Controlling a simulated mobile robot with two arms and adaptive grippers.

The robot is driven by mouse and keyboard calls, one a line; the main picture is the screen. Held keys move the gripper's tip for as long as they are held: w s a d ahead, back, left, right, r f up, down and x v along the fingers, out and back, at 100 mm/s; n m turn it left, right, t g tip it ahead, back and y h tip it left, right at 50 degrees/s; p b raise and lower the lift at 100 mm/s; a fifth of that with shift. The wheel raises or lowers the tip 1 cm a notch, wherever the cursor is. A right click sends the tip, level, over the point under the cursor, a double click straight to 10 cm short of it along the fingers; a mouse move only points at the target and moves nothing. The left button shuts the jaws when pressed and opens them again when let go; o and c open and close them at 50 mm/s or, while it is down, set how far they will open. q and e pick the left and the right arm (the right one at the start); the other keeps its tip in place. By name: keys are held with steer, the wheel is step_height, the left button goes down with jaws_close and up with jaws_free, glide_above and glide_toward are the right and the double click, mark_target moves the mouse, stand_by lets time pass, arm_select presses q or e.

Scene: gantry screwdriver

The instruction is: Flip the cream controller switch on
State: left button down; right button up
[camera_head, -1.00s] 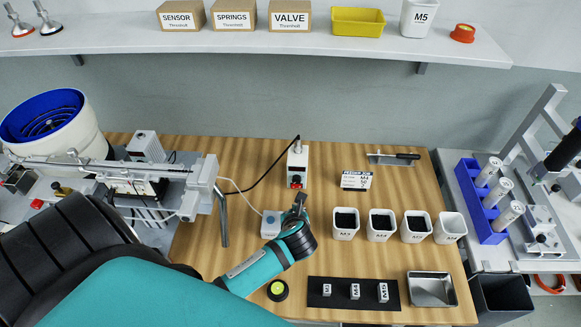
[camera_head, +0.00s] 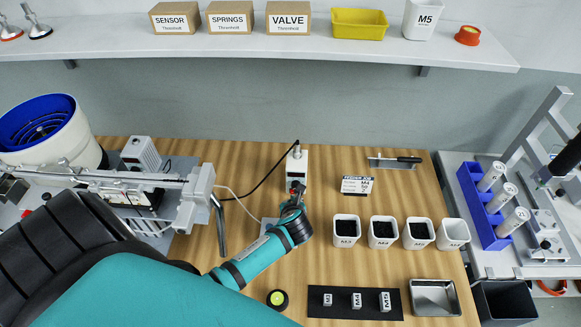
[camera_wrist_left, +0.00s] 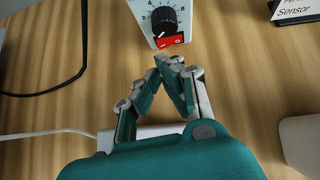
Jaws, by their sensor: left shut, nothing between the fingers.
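The cream controller (camera_head: 297,163) is a small upright box at the back middle of the wooden table. In the left wrist view the controller (camera_wrist_left: 143,17) shows a black dial with marks around it and a red switch (camera_wrist_left: 170,41) below the dial. I cannot tell which way the switch is tipped. My left gripper (camera_head: 297,187) is shut and empty, with its tips just in front of the controller's lower front. In the left wrist view the fingertips (camera_wrist_left: 169,61) are close below the red switch; I cannot tell whether they touch it. My right gripper is not in view.
Several white bins (camera_head: 383,233) stand to the right, with a small label stand (camera_head: 356,185) behind them. A black mat (camera_head: 331,311) and a metal tray (camera_head: 433,297) lie in front. A feeder bowl (camera_head: 45,130) stands at the left. A black cable (camera_head: 262,180) runs beside the controller.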

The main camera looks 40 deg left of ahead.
arm_select(q)
steer(key=x, duration=0.4)
steer(key=shift+d, duration=0.1)
steer(key=shift+w+f, duration=0.1)
steer(key=shift+f, duration=0.05)
steer(key=shift+a, duration=0.2)
steer(key=shift+w+a+r+p, duration=0.2)
steer(key=shift+a+r+p, duration=0.1)
steer(key=shift+p, duration=0.3)
steer(key=shift+f+m+h, duration=0.3)
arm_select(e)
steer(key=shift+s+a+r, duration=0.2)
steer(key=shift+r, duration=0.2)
arm_select(q)
steer(key=shift+d, duration=0.1)
steer(key=shift+w+d, duration=0.25)
steer(key=shift+d, duration=0.5)
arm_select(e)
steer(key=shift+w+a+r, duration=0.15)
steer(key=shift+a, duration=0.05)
